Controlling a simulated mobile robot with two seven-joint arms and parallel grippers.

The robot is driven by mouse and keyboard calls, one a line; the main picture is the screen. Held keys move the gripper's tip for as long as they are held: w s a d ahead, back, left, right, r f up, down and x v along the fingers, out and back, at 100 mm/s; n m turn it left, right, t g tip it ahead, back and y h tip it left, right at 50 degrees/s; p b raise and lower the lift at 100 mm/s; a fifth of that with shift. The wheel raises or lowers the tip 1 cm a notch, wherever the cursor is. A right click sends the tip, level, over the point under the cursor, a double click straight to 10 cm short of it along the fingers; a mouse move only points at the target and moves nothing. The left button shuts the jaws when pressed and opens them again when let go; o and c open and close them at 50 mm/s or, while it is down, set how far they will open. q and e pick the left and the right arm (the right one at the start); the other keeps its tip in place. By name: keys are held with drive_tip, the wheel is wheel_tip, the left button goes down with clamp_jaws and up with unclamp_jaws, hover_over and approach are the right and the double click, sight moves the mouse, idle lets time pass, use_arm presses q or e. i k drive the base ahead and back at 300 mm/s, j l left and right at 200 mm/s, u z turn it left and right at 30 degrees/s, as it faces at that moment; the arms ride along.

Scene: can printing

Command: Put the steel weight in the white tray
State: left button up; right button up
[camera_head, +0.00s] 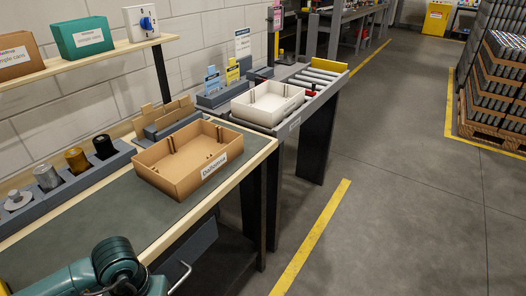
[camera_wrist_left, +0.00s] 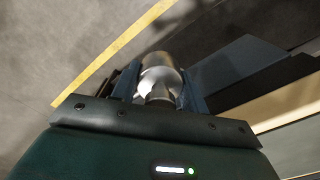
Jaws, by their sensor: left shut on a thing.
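In the left wrist view my left gripper (camera_wrist_left: 160,82) is shut on a shiny silver steel weight (camera_wrist_left: 161,75), which has a rounded, wider body and a narrower neck between the fingers. In the head view only part of my left arm shows at the bottom left; its gripper and the held weight are out of that view. The white tray (camera_head: 262,119) stands on the roller bench beyond the cardboard tray. It looks empty. My right gripper is not in view.
A labelled cardboard tray (camera_head: 177,185) sits on the near bench. A grey rack (camera_head: 62,196) at left holds a knobbed silver piece (camera_head: 18,199) and silver, gold and black cylinders. Card holders (camera_head: 222,92) stand behind the white tray.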

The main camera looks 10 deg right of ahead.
sight(270, 107)
drive_tip(key=i+l, duration=0.3)
drive_tip(key=i+l+u, duration=0.15)
drive_tip(key=i+l, duration=0.15)
drive_tip(key=l, duration=0.2)
drive_tip(key=i+l, duration=0.25)
drive_tip(key=l, duration=0.15)
drive_tip(key=i+l+u, duration=0.15)
drive_tip(key=i+l, duration=0.15)
drive_tip(key=l, duration=0.15)
drive_tip(key=i+l, duration=0.25)
drive_tip(key=l, duration=0.2)
drive_tip(key=i+l+u, duration=0.15)
drive_tip(key=l, duration=0.3)
drive_tip(key=i+l, duration=0.35)
drive_tip(key=l, duration=0.15)
drive_tip(key=i+l+u, duration=0.15)
drive_tip(key=l, duration=0.35)
drive_tip(key=i, duration=0.05)
